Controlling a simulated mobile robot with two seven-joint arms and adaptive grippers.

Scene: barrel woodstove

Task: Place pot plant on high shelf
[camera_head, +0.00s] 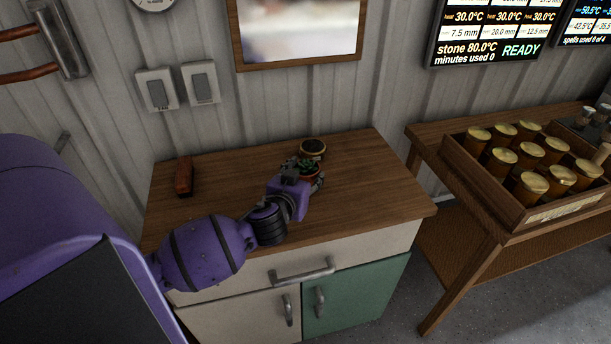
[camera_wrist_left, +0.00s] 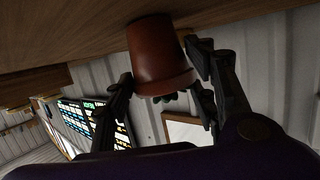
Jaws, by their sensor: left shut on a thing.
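The pot plant (camera_head: 311,171) is a small terracotta pot with a green plant, over the wooden cabinet top (camera_head: 240,185). My left gripper (camera_head: 306,183) is shut on it. In the left wrist view the brown pot (camera_wrist_left: 156,55) sits between the two fingers of my left gripper (camera_wrist_left: 165,90), with a bit of green leaf below its rim; that view is turned over. I cannot tell if the pot touches the cabinet top. The high shelf cannot be made out, and my right gripper is not in view.
A reddish-brown block (camera_head: 184,176) lies at the left of the cabinet top. A wooden table (camera_head: 426,133) with a crate of gold-lidded jars (camera_head: 503,160) stands to the right. The wall is close behind.

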